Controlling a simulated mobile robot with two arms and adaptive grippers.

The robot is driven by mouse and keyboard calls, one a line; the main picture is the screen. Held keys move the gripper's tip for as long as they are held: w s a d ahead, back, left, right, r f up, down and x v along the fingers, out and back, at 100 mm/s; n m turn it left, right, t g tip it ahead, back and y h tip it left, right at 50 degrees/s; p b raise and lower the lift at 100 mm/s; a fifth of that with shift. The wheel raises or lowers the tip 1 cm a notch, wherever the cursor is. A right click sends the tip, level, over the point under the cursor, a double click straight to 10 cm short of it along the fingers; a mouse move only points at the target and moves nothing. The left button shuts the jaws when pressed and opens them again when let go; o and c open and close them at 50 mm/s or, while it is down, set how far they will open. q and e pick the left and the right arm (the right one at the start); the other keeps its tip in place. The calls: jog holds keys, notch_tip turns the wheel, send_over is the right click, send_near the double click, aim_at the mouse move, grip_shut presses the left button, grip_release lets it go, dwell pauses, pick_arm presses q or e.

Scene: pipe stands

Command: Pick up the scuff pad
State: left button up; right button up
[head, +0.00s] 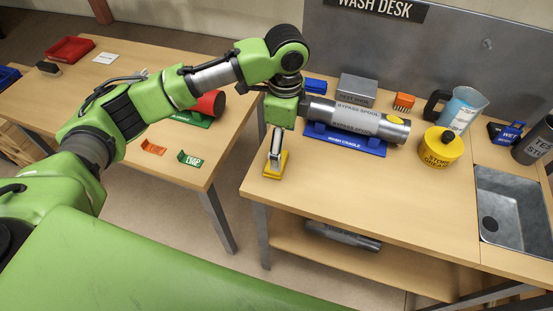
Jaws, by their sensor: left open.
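The likely scuff pad is a small yellow block (283,167) near the left front edge of the wash desk; no label on it is readable. My left gripper (275,154) hangs below the green wrist, pointing down at the yellow block. It is seen edge-on, and its fingers are open. They cover part of the block's upper side. Whether they touch it or stand around it I cannot tell. My right gripper is not in view.
Right of the wrist, the bypass spool (343,116) rests on a blue cradle (346,142). Behind are a grey block (356,90) and an orange brush (403,102). A yellow tub (440,148), jug (462,108) and sink (512,215) stand right. Desk front is clear.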

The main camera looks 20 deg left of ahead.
aim_at(283, 152)
pick_arm(q)
jog(key=f, duration=0.2)
jog(key=shift+w+f, duration=0.3)
jog(key=shift+f, duration=0.1)
jog(key=shift+w+a+f+p, duration=0.15)
jog(key=shift+f+p, duration=0.45)
jog(key=shift+f, duration=0.35)
notch_tip(283, 152, down, 4)
jog(key=shift+w+a+r+p, duration=0.1)
jog(key=shift+a+p, duration=0.05)
jog(key=shift+p, duration=0.35)
jog(key=c, duration=1)
jog(key=shift+c, duration=0.9)
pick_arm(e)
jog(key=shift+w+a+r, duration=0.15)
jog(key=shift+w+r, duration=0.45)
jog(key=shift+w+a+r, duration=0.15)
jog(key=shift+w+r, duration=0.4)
